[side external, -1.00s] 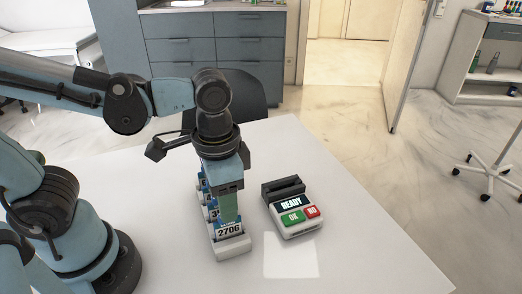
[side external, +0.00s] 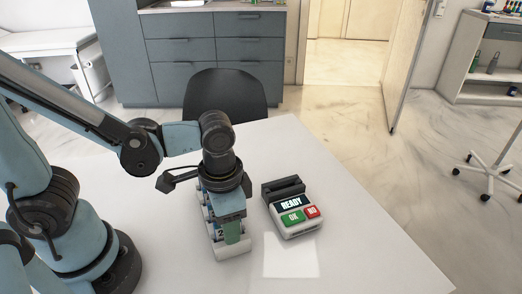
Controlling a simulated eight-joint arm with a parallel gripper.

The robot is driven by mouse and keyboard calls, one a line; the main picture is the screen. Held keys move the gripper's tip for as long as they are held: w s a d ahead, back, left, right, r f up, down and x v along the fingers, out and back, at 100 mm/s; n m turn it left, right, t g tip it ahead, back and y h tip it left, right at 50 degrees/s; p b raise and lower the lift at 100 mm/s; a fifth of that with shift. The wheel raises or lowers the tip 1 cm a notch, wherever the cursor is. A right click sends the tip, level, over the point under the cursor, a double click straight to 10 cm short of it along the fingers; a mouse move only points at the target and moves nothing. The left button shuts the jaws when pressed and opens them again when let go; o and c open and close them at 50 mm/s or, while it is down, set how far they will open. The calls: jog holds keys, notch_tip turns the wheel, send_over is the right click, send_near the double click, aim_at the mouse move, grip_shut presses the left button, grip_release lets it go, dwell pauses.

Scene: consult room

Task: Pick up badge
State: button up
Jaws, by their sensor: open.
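The badges stand in a row in a white holder (side external: 233,251) on the table, mostly hidden behind my gripper. Only small blue and white parts of the badges (side external: 206,212) show, and a bit of a printed number on the front one. My gripper (side external: 232,236) points down over the front end of the holder, its green-tipped fingers at the height of the front badge. It is open. I cannot tell whether its fingers are on both sides of a badge.
A card terminal (side external: 291,209) reading READY, with green OK and red NO buttons, stands right of the holder on the white table (side external: 375,251). A black chair (side external: 225,92) is behind the table. The table's right side is clear.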

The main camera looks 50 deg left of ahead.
jog(key=shift+c, duration=0.3)
grip_shut()
jog(key=shift+r, duration=0.2)
